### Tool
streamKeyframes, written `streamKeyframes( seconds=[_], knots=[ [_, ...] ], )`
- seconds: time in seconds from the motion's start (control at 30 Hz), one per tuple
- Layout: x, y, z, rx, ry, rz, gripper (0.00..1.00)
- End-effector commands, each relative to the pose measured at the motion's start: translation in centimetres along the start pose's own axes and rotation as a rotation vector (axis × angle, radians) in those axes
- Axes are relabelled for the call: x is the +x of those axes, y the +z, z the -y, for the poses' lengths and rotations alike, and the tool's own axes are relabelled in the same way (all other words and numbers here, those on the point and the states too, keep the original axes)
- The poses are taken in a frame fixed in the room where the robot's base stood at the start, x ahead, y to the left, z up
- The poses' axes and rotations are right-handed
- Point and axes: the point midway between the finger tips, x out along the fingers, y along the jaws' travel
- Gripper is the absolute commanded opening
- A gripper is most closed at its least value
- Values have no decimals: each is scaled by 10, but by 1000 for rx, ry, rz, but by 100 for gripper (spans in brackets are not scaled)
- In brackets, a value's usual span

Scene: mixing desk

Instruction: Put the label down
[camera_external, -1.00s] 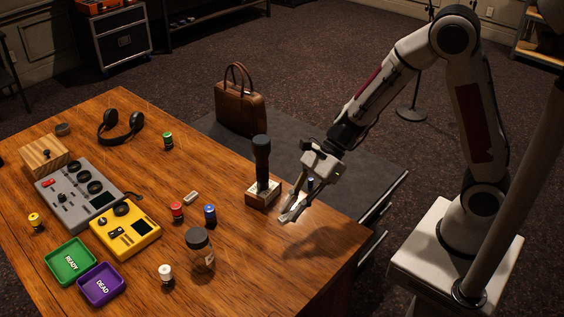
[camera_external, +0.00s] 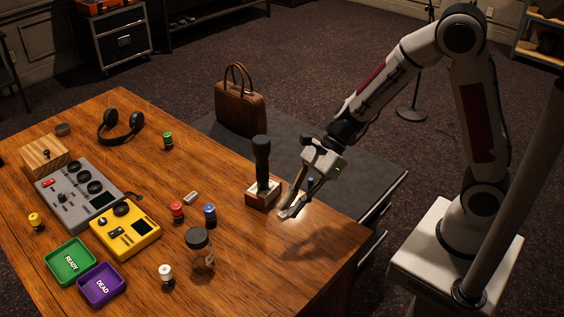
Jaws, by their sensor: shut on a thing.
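My gripper (camera_external: 291,208) hangs over the right part of the wooden desk, just right of the microphone stand and low near the desk top. Its fingers are shut on a small pale piece, which seems to be the label (camera_external: 289,212). The fingers hide part of it, and its writing cannot be read. Whether it touches the desk cannot be told.
The microphone (camera_external: 262,160) on its wooden block stands close left of my gripper. A jar (camera_external: 200,250), red (camera_external: 177,210) and blue (camera_external: 210,213) small containers, and a yellow device (camera_external: 125,230) stand farther left. The desk's right front is clear.

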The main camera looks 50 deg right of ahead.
Motion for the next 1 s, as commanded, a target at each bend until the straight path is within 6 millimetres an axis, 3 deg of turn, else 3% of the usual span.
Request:
streamKeyframes(
  seconds=[0.33, 0.67, 1.0],
  knots=[
    [-27, 25, 2, 2, -6, 0, 3],
    [-51, -1, 49, 86, -87, -1, 3],
    [-96, -46, 110, 209, -210, 0, 3]
  ],
)
